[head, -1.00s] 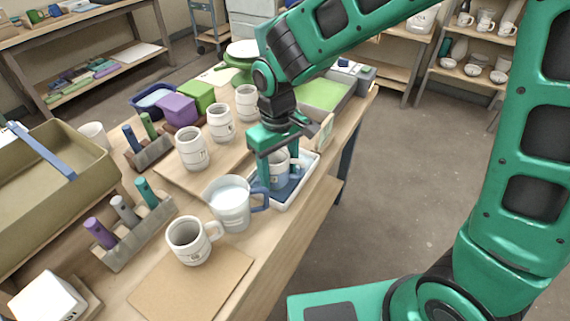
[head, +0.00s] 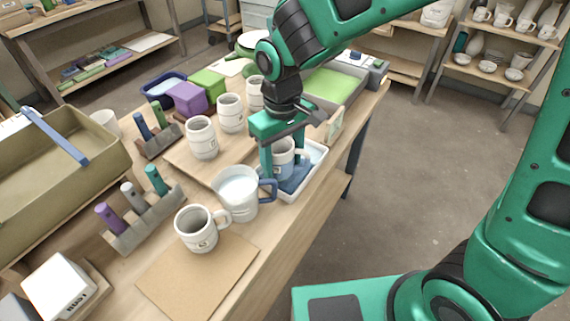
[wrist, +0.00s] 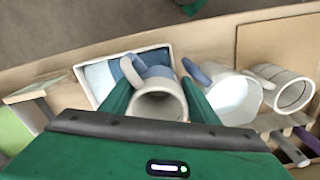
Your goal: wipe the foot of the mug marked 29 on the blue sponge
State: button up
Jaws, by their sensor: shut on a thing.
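My gripper (head: 281,150) is shut on a pale mug (head: 284,158), with a finger on each side of it. The mug is upright, its open mouth showing in the wrist view (wrist: 158,104) and its handle towards the tray's far side there. The blue sponge (head: 298,180) lies in a white tray (head: 319,158) directly below the mug. The mug's foot is at or just over the sponge; I cannot tell if they touch. In the wrist view the sponge (wrist: 152,72) is partly hidden behind the mug. No number is readable on the held mug.
A large pitcher (head: 238,200) with a blue handle stands close left of the tray. A marked mug (head: 197,232) stands nearer the front, by a brown board (head: 190,280). Several mugs stand behind on a wooden board. A green-topped tray (head: 331,84) is further back.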

aim_at(282, 146)
jog(key=shift+r, duration=2.4)
